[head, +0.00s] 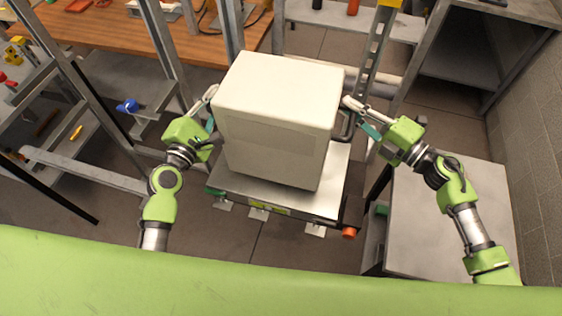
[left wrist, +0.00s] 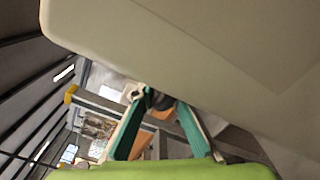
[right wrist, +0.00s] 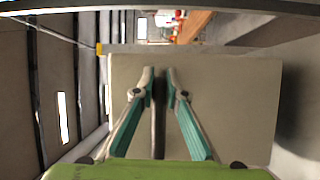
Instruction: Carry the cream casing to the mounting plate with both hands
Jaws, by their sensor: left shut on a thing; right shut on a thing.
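The cream casing (head: 268,135) is a large box in the middle of the head view, over a metal platform (head: 325,185). I cannot tell whether it rests on the platform or is held just above it. My left gripper (head: 209,98) is at its left side, shut on a dark handle, also in the left wrist view (left wrist: 150,98). My right gripper (head: 350,106) is at its right side, shut on a dark upright handle (right wrist: 158,130) in front of the casing's side (right wrist: 230,110). I cannot make out the mounting plate for certain.
Metal posts (head: 165,40) and a wooden bench (head: 120,35) stand behind and left. A yellow-topped upright (head: 380,35) stands behind the casing at right. A grey table (head: 440,235) is at the right, near a block wall (head: 530,130). An orange knob (head: 349,232) sticks out from the platform.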

